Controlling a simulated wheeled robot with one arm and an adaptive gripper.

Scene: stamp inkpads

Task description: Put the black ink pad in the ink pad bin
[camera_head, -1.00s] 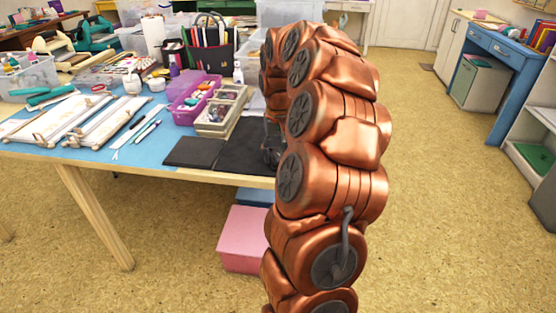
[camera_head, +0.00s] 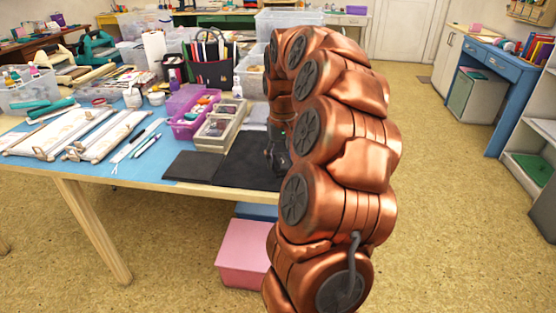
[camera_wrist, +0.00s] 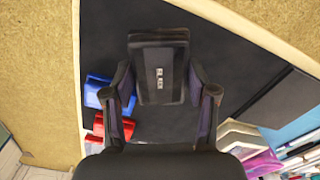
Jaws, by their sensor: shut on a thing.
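My gripper (camera_wrist: 162,96) is shut on the black ink pad (camera_wrist: 158,55), one finger on each side of it, in the wrist view. The pad is a dark block with a small white label facing the camera. It is over the black mat (camera_wrist: 105,35); I cannot tell whether it touches the mat. In the head view my arm hides the pad and most of the gripper. A beige divided tray (camera_head: 213,138) stands just behind the mat; I cannot tell for sure whether it is the ink pad bin.
A blue ink pad (camera_wrist: 97,91) and a red one (camera_wrist: 97,124) lie left of my gripper in the wrist view. A purple bin (camera_head: 182,130) stands beside the tray. Tools and boards fill the left of the table. The table edge (camera_head: 130,184) is near.

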